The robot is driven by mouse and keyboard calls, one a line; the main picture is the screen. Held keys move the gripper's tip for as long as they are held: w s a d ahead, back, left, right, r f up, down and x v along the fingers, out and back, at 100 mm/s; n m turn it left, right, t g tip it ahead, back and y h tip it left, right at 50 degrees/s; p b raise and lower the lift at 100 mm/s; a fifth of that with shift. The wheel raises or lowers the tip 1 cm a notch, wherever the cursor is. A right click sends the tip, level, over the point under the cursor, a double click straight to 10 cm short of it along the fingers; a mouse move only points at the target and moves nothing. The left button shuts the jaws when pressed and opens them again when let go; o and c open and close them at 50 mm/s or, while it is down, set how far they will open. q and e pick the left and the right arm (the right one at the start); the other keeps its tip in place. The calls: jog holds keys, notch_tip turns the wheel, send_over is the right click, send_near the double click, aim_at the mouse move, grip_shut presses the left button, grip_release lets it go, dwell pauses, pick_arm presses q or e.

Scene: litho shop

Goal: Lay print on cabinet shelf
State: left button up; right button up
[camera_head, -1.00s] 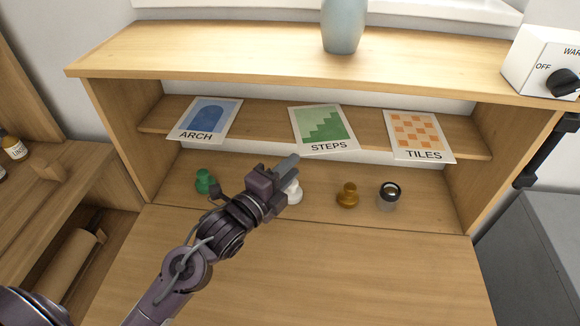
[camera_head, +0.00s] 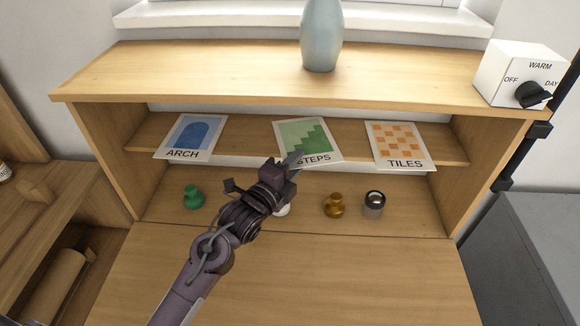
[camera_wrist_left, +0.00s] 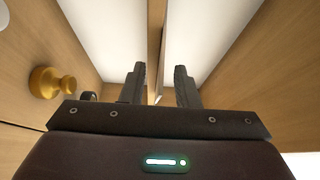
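Three prints lie on the cabinet shelf (camera_head: 235,143), their front edges overhanging it: blue ARCH (camera_head: 188,133) at left, green STEPS (camera_head: 300,133) in the middle and orange TILES (camera_head: 400,140) at right. My left gripper (camera_head: 294,160) is at the front edge of STEPS in the head view and covers a bit of its lower left. In the left wrist view, my left gripper's fingers (camera_wrist_left: 161,82) stand apart, with a thin edge-on strip between them, perhaps the print. I cannot tell whether they touch it. My right gripper is out of view.
Below the shelf stand a green knob-like piece (camera_head: 193,197), a white one (camera_head: 284,210) partly behind my arm, a gold one (camera_head: 334,205) and a dark-ringed cylinder (camera_head: 374,205). A blue-grey vase (camera_head: 321,35) and a switch box (camera_head: 518,75) are on the cabinet top.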

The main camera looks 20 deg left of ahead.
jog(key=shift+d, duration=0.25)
pick_arm(q)
grip_shut()
jog(key=shift+a, duration=0.1)
